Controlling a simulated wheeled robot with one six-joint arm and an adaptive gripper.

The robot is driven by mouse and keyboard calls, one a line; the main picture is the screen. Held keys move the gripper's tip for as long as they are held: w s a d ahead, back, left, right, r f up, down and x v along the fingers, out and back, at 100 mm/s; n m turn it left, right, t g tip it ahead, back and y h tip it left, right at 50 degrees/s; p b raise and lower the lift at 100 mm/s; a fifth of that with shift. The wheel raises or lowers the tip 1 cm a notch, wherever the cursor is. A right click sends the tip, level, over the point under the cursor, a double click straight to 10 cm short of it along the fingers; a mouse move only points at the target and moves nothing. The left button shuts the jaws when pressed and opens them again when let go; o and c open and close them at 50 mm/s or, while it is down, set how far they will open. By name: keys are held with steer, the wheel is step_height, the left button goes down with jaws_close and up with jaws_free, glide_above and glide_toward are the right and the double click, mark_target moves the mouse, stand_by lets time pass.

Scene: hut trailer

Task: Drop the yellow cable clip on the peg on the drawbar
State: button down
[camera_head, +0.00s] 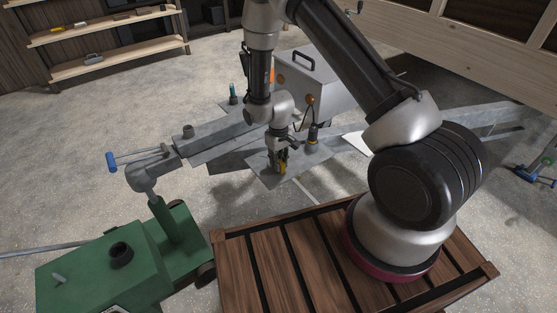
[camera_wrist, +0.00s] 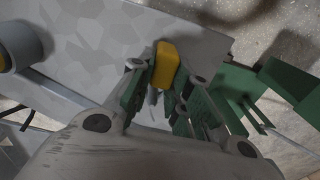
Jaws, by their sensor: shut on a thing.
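My gripper (camera_head: 281,163) points down over a grey plate (camera_head: 262,180) on the drawbar (camera_head: 222,135). Its fingers are shut on the yellow cable clip (camera_head: 283,169). In the wrist view the clip (camera_wrist: 166,64) shows as a rounded yellow block between the green-sided fingertips (camera_wrist: 163,82), with the mottled grey plate (camera_wrist: 95,50) behind it. I cannot tell the gap between clip and plate. No peg shows clearly under the clip; the fingers hide that spot. A dark upright post (camera_head: 313,133) with a yellowish band stands close to the right of my gripper.
A grey box with a black handle (camera_head: 303,72) stands behind my gripper. A short dark cylinder (camera_head: 188,131) and a small teal-topped item (camera_head: 233,94) stand on the drawbar. A blue-handled clamp lever (camera_head: 112,161) and a green machine (camera_head: 120,262) are at left.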

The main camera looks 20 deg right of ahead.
steer(key=c, duration=1.3)
jaws_free()
steer(key=shift+o, duration=0.2)
step_height(320, 180, up, 12)
steer(key=s+d+r+g, duration=0.2)
steer(key=s, duration=0.5)
steer(key=s+d+r+m+t, duration=0.1)
steer(key=s+d+r, duration=0.3)
steer(key=r, duration=0.7)
steer(key=s+d+r+m+t, duration=0.1)
steer(key=s+d+r+t, duration=0.2)
steer(key=s+r, duration=0.6)
steer(key=s+d+r+m+t, duration=0.1)
steer(key=s+d+r, duration=0.4)
steer(key=r, duration=0.8)
steer(key=shift+s+d+m+t, duration=0.3)
steer(key=shift+s+d+t, duration=0.1)
steer(key=shift+s+t, duration=0.3)
